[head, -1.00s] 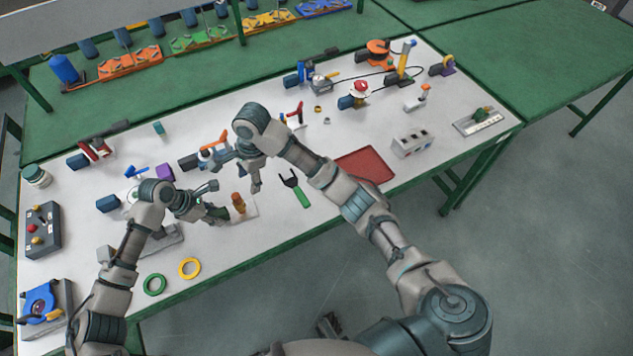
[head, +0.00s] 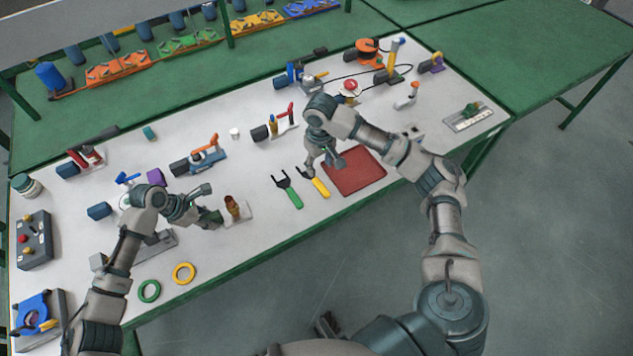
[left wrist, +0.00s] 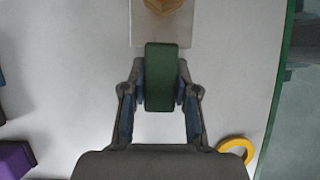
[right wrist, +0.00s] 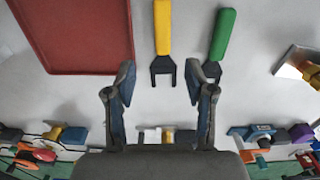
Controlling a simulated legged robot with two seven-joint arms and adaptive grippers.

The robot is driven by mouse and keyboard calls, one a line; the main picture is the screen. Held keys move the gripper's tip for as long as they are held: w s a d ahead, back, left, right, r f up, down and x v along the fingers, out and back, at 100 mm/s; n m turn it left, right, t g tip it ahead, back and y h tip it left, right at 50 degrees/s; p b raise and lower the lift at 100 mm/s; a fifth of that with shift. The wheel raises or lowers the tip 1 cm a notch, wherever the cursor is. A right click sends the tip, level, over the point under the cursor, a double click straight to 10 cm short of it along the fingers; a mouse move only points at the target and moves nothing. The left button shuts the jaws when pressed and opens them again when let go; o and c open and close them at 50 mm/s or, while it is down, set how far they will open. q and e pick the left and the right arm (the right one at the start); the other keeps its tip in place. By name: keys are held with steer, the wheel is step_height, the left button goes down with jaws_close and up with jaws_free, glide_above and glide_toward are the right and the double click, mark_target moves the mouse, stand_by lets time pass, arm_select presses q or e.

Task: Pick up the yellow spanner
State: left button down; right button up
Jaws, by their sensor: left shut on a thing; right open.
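The yellow spanner (head: 317,183) lies on the white table between the green spanner (head: 289,190) and a red tray. In the right wrist view its yellow handle (right wrist: 162,27) points up and its dark forked end lies between the fingertips' lines. My right gripper (head: 326,164) is open and empty near the spanner; it also shows in the right wrist view (right wrist: 160,85). Whether it touches the spanner cannot be told. My left gripper (head: 204,211) is shut on a dark green block (left wrist: 161,78), beside a small plate with a brass-coloured fitting (head: 233,207).
The red tray (head: 357,176) lies right of the yellow spanner. A green ring (head: 149,291) and a yellow ring (head: 184,273) lie near the front edge. Valves and tools line the table's back. The table is clear just behind the spanners.

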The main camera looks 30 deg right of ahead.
mark_target(317, 180)
step_height(317, 180, down, 3)
steer(key=shift+f, duration=0.15)
steer(key=f, duration=0.3)
steer(key=w+f, duration=0.1)
steer(key=f, duration=0.1)
steer(key=shift+a, duration=0.2)
jaws_close()
